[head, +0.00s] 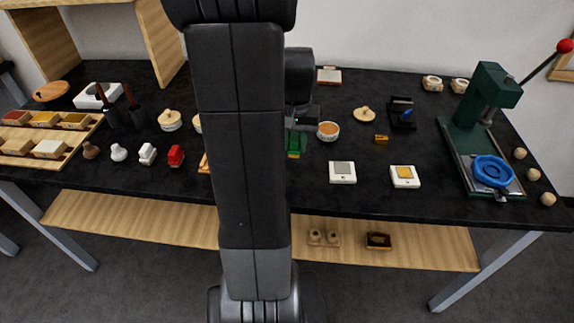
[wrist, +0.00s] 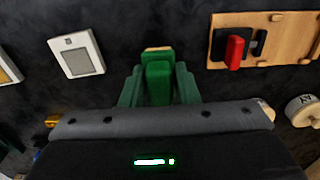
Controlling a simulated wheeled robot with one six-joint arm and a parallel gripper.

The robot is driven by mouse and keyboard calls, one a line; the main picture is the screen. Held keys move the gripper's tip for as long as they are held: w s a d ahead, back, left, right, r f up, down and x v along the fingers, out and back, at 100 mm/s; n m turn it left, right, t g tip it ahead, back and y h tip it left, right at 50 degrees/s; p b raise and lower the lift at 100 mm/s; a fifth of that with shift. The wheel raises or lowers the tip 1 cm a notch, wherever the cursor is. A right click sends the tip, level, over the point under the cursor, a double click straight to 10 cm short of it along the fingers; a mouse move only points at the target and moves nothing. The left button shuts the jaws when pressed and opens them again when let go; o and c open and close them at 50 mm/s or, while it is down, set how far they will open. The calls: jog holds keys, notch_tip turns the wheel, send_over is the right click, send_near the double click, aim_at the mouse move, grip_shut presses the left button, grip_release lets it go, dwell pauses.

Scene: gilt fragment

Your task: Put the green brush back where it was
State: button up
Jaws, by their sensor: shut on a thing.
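The green brush (wrist: 158,82) shows in the wrist view between the two green fingers of my gripper (wrist: 159,97). A tan-yellow end shows at its top edge. In the head view the green brush (head: 293,152) is low over or on the black table, just right of my arm, with the gripper (head: 297,140) around it. The gripper is shut on it. I cannot tell whether the brush touches the table. My arm hides much of the table's middle. Which spot the brush came from is not shown.
A white box with a grey panel (head: 342,172) and one with a yellow panel (head: 404,177) lie to the right. An orange-filled bowl (head: 328,131) is close by. A wooden board with a red part (wrist: 272,40) lies beside. A green press (head: 481,125) stands far right.

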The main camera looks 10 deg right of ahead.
aim_at(295, 137)
notch_tip(295, 137, down, 7)
jog(key=shift+r, duration=0.1)
dwell(0.4)
jog(key=shift+f, duration=0.25)
jog(key=o, duration=1)
jog(key=shift+o, duration=0.2)
jog(key=shift+r, duration=0.1)
notch_tip(295, 137, up, 12)
jog(key=shift+r, duration=0.15)
